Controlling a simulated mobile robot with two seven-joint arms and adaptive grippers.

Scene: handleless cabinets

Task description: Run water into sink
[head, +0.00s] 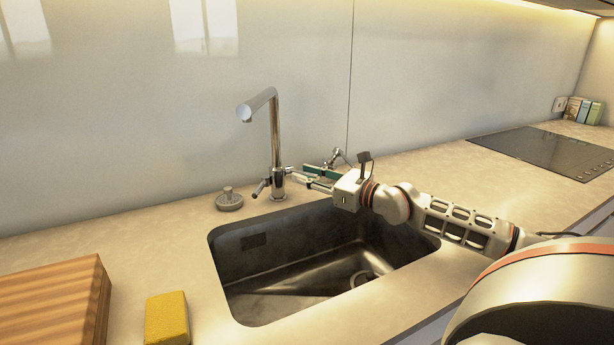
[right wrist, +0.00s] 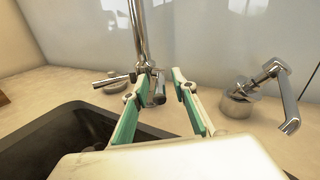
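A chrome faucet (head: 275,135) with a tall, angled spout stands behind the dark sink (head: 265,262). No water stream shows at the spout. In the right wrist view the faucet's base (right wrist: 142,62) has a lever (right wrist: 111,80) to the left and a short handle part (right wrist: 157,90) facing me. My right gripper (head: 301,175) is beside the faucet's right side. In the right wrist view its teal-padded fingers (right wrist: 160,80) are spread apart, with the handle part between them. I cannot tell whether a finger touches it. My left gripper is not in view.
A chrome soap dispenser (right wrist: 240,98) stands right of my right gripper. A round chrome knob (head: 229,199) sits left of the faucet. A yellow sponge (head: 167,319) and a wooden block (head: 50,305) lie left of the sink. A black cooktop (head: 550,151) is at the far right.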

